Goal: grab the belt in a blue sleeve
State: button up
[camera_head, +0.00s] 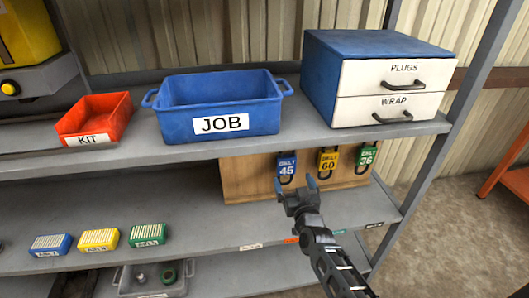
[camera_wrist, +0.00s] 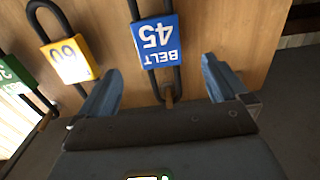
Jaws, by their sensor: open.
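The belt in a blue sleeve (camera_head: 287,169) hangs on a wooden board under the upper shelf, its sleeve marked BELT 45. In the wrist view the blue sleeve (camera_wrist: 156,41) appears upside down on a black loop, with a peg at the loop's end. My gripper (camera_head: 296,184) is open just in front of and below the blue sleeve. In the wrist view its two blue fingertips (camera_wrist: 160,80) stand on either side of the black loop, apart from it, with nothing held between them.
A yellow-sleeved belt (camera_head: 328,161) and a green-sleeved belt (camera_head: 366,155) hang to the right on the board (camera_head: 240,184). Above stand a blue JOB bin (camera_head: 270,118), a red KIT tray (camera_head: 121,115) and a drawer unit (camera_head: 375,45). Small boxes (camera_head: 98,240) sit on the lower shelf.

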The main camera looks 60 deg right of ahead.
aim_at(287, 163)
jog(key=x, duration=0.9)
jog(key=shift+d+r, duration=0.1)
jog(key=shift+r, duration=0.3)
jog(key=shift+c, duration=0.5)
jog(key=c, duration=1)
jog(key=shift+r, duration=0.1)
